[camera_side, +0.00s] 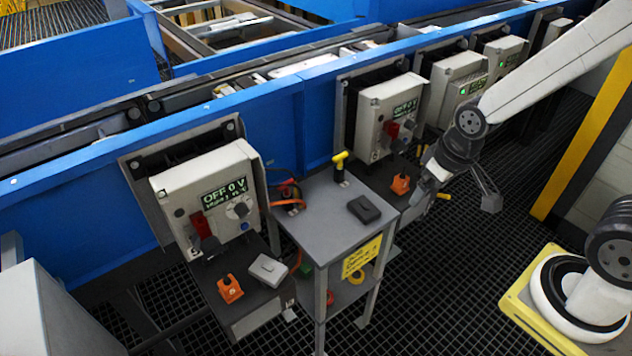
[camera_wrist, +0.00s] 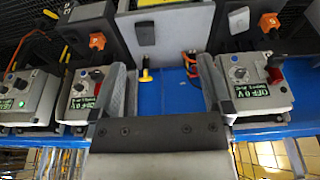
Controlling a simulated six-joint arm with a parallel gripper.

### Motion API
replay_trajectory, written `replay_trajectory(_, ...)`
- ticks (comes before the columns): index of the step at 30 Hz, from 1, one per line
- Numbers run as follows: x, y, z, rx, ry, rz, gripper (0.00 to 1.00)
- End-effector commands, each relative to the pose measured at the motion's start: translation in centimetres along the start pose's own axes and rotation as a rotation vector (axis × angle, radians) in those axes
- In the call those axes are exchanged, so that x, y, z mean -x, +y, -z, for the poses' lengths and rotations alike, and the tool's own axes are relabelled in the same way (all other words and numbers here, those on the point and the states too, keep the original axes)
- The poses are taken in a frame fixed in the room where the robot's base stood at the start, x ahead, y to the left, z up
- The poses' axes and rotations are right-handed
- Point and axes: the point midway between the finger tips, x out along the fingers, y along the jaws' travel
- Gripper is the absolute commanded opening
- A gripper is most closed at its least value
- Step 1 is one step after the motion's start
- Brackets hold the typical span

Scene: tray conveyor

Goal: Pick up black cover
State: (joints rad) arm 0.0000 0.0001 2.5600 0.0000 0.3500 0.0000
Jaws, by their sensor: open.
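The black cover (camera_side: 364,209) is a small dark block lying flat on top of the grey table. It also shows in the wrist view (camera_wrist: 146,33), on the grey tabletop near the top edge of the picture. My gripper (camera_side: 424,188) is right of the table in the side view, apart from the cover. In the wrist view my gripper's two fingers (camera_wrist: 160,64) are spread wide, with nothing between them. The cover lies beyond the fingertips. The fingertips are hard to make out in the side view.
A yellow-handled tool (camera_side: 340,165) stands upright at the table's back edge. A light grey cover (camera_side: 268,269) and an orange switch (camera_side: 230,289) sit on the lower left shelf. Control boxes (camera_side: 208,197) line the blue conveyor frame. The tabletop around the black cover is clear.

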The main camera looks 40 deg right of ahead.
Motion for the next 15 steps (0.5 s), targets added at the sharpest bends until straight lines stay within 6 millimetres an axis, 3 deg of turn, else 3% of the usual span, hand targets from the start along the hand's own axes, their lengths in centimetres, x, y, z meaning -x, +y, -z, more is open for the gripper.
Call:
replay_trajectory(8, -0.5, 0.1, 0.6, -0.002, 0.015, -0.001, 1.0)
replay_trajectory(15, -2.9, 0.6, 3.0, -0.007, 0.09, -0.006, 1.0)
